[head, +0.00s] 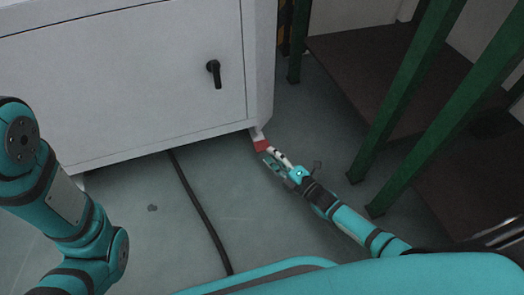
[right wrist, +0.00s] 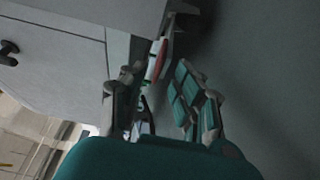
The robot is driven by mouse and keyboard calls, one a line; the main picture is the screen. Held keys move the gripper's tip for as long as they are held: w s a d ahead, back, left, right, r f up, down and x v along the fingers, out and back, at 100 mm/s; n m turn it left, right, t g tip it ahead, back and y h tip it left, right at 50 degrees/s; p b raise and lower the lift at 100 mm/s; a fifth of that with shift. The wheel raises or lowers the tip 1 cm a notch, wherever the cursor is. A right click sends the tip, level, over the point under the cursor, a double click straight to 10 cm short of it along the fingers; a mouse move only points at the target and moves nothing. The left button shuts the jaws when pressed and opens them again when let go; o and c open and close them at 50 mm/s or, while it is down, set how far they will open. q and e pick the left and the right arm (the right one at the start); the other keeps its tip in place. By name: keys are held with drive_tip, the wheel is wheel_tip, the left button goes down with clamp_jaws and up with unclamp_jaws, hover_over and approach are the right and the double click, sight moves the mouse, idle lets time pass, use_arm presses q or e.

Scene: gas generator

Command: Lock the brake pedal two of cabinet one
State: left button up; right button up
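The white cabinet (head: 130,70) fills the upper left of the head view. A small red and white brake pedal (head: 261,143) sits low at its right front corner, near the floor. The right wrist view shows the pedal (right wrist: 156,60) just ahead of the fingers. My right gripper (head: 274,159) is close beside the pedal. In the right wrist view its fingers (right wrist: 155,85) are apart, with nothing clearly held between them. I cannot tell whether a finger touches the pedal. My left arm shows at the left; its gripper is out of view.
A black handle (head: 214,74) is on the cabinet front. A dark cable (head: 200,215) runs over the floor from under the cabinet. Green posts (head: 408,90) and brown steps (head: 365,65) stand at the right. The floor between is mostly clear.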

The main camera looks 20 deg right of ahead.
sight(262, 145)
drive_tip(key=b+x, duration=0.2)
drive_tip(key=x, duration=0.2)
drive_tip(key=shift+w+a+f, duration=0.1)
drive_tip(key=shift+w+f, duration=0.05)
drive_tip(key=shift+w, duration=0.1)
drive_tip(key=shift+w+a, duration=0.25)
drive_tip(key=shift+w, duration=0.25)
drive_tip(key=c, duration=0.6)
drive_tip(key=shift+r, duration=0.2)
clamp_jaws()
drive_tip(key=shift+r, duration=0.1)
